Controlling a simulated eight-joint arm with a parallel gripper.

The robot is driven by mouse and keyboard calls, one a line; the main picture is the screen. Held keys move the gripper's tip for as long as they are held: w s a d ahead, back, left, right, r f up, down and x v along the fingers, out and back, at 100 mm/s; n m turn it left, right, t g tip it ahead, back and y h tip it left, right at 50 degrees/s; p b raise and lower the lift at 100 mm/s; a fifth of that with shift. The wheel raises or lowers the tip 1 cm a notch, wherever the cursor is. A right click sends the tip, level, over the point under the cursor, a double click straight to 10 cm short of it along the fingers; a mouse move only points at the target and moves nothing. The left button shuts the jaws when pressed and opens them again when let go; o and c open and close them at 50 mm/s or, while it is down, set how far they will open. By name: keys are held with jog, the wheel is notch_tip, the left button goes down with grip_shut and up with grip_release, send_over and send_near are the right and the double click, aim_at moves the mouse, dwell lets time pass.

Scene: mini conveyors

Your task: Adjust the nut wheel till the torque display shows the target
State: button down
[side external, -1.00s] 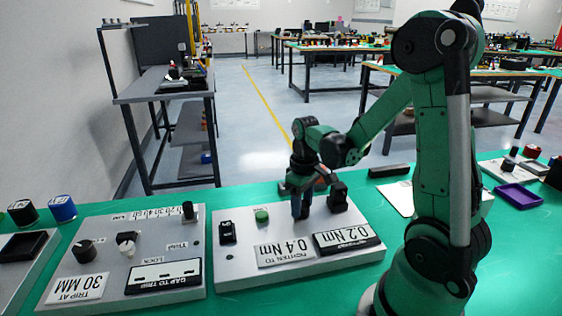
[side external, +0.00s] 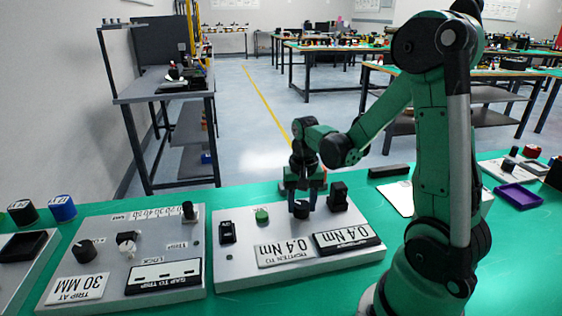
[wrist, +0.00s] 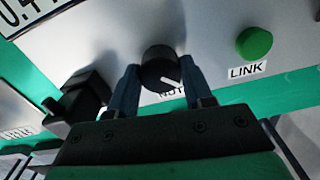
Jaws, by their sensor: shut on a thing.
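The nut wheel is a black round knob with a white pointer line. It shows in the wrist view (wrist: 161,69) and in the side view (side external: 301,211). My gripper (side external: 304,204) points down at it, with one blue finger on each side, shut on the wheel; the fingers also show in the wrist view (wrist: 160,82).
A green LINK button (side external: 262,216) and a black switch (side external: 227,232) sit left of the wheel on the grey panel. A black block (side external: 338,196) stands close to the wheel's right. Another panel with a "TRIP AT 30 MM" plate (side external: 78,288) lies to the left.

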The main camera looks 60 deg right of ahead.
aim_at(302, 205)
jog(key=shift+m, duration=0.7)
jog(key=shift+c, duration=1.7)
grip_release()
jog(key=shift+r, duration=0.1)
jog(key=shift+r, duration=2.7)
jog(key=a+r+n+t, duration=0.2)
jog(key=a+n+t, duration=0.1)
jog(key=a+n, duration=0.3)
jog(key=w+a+r+n+t, duration=0.1)
jog(key=a+n+t, duration=0.3)
jog(key=a, duration=0.4)
jog(key=shift+r+n, duration=0.65)
jog(key=shift+n, duration=0.25)
